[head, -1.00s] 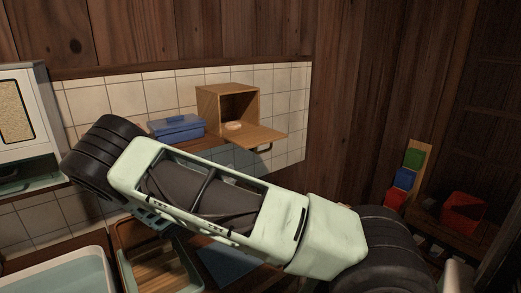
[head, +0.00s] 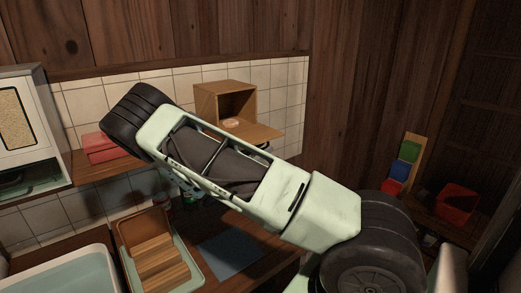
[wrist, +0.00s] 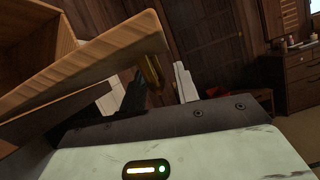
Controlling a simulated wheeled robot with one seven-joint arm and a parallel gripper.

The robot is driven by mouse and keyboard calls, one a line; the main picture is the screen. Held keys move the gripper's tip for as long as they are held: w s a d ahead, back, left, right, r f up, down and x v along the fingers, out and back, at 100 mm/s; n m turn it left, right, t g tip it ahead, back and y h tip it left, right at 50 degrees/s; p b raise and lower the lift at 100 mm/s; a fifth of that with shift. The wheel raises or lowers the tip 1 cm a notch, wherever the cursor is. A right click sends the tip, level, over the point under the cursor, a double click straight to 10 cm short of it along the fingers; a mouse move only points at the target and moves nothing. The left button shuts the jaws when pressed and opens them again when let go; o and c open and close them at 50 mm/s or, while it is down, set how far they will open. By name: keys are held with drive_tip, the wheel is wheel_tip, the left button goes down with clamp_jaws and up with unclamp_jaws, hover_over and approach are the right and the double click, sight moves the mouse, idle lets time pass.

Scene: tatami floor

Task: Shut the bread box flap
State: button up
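The wooden bread box (head: 211,103) stands on the shelf against the tiled wall, with a pale round item (head: 231,122) inside. Its flap (head: 253,132) is down, sticking out about level towards the front. In the wrist view the flap (wrist: 95,68) slants across the upper left, with a brass-coloured handle (wrist: 152,72) at its end. My gripper (wrist: 148,92) is open just below the flap's end, its fingers apart. The handle shows above the gap between them; I cannot tell whether they touch it. In the head view my arm hides the gripper.
A red box (head: 103,148) sits on the shelf left of my arm. Below are a tray with a wooden board (head: 163,262), a blue mat (head: 231,253) and a pale basin (head: 65,277). Coloured blocks (head: 404,166) and a red bin (head: 457,203) stand at right.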

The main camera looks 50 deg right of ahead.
clamp_jaws()
